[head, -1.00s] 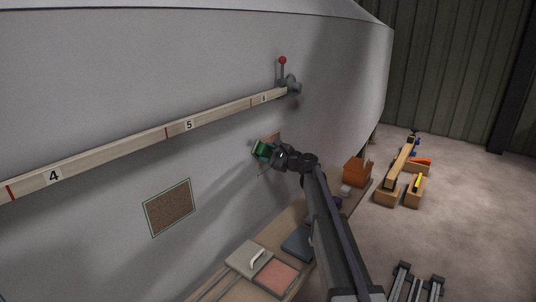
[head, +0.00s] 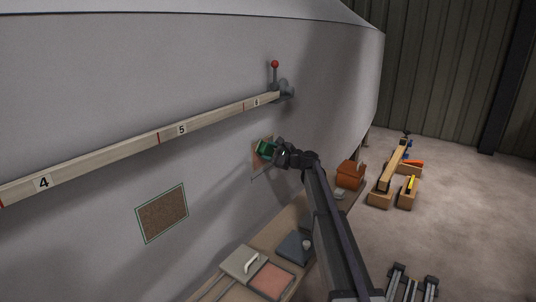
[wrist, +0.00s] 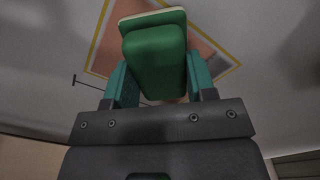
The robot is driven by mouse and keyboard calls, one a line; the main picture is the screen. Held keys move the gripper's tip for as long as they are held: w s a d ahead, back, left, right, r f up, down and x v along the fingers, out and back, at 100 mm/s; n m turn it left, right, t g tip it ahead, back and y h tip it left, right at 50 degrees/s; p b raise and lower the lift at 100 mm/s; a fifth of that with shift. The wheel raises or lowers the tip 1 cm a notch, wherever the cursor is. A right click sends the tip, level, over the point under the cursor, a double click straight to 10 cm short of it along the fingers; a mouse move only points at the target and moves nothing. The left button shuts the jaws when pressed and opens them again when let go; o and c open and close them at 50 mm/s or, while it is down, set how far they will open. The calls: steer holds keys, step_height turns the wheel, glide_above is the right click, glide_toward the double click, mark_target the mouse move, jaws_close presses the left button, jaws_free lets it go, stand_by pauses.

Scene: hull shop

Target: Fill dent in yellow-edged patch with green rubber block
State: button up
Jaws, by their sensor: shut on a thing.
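The yellow-edged patch (wrist: 107,53) shows in the wrist view as a reddish-brown area with a yellow border on the pale hull. The green rubber block (wrist: 155,62), with a cream layer along its far edge, is between my teal gripper fingers (wrist: 160,84) and covers the patch's middle. Any dent behind it is hidden. In the head view, the block (head: 265,148) and my gripper (head: 272,150) are close in front of the patch (head: 257,161). I cannot tell whether the block touches the hull.
A numbered batten (head: 120,149) runs along the hull above, ending at a red-knobbed lever (head: 275,65). A green-edged brown patch (head: 162,213) lies left. A bench below holds a float (head: 243,264), a pink tray (head: 272,280), a grey box (head: 294,248) and an orange-brown container (head: 350,174).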

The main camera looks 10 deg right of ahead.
steer(key=shift+w+d, duration=2)
steer(key=shift+w, duration=0.05)
steer(key=o, duration=0.3)
steer(key=c, duration=0.3)
steer(key=shift+s+d, duration=0.4)
steer(key=shift+s, duration=0.05)
steer(key=shift+v, duration=2.5)
steer(key=shift+v, duration=2.5)
